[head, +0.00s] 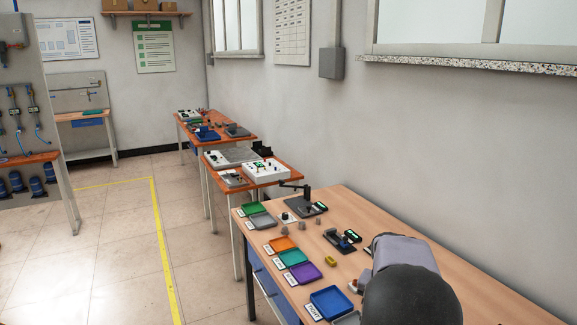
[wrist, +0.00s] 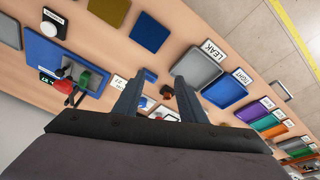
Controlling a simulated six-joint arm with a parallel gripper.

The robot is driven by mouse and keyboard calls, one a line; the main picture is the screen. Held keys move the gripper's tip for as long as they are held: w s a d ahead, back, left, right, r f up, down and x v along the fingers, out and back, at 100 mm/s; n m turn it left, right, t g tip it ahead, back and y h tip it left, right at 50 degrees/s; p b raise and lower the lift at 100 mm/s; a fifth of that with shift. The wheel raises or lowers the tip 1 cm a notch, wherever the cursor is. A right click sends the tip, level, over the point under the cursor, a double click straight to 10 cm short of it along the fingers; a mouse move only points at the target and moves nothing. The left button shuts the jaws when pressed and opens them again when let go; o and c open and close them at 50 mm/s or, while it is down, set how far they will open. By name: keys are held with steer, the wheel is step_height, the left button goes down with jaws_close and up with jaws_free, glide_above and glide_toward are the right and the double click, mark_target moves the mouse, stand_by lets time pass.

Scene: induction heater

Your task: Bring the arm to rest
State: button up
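My gripper (wrist: 161,76) shows in the wrist view with its two grey fingers well apart; it is open, with nothing held between them. Small items, one of them reddish-brown (wrist: 167,91), show beyond the gap and appear to lie on the table. In the head view my arm, a dark rounded part with a grey-lilac section, covers the near part of the wooden workbench (head: 352,209). The gripper's fingers cannot be made out there.
Labelled trays line the bench's left edge, including a purple tray (head: 305,272) and a blue tray (head: 332,302). A fixture with a black arm (head: 306,205) stands farther back. The wrist view shows a grey tray (wrist: 192,66) and a red-and-green device (wrist: 80,80). The right side of the bench is clear.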

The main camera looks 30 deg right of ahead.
steer(key=w+a+f+n+y, duration=0.15)
steer(key=a+n, duration=0.45)
steer(key=a, duration=1.3)
steer(key=s+a+f+n, duration=0.1)
steer(key=s+a+n, duration=0.2)
steer(key=s+a, duration=0.2)
steer(key=s+a+f+n+y+p, duration=0.1)
steer(key=s+a, duration=0.4)
steer(key=a, duration=0.5)
steer(key=f+n, duration=0.1)
steer(key=n, duration=0.1)
steer(key=shift+f+n+g, duration=0.2)
steer(key=shift+n+g, duration=0.1)
steer(key=shift+g, duration=0.1)
steer(key=shift+c, duration=0.7)
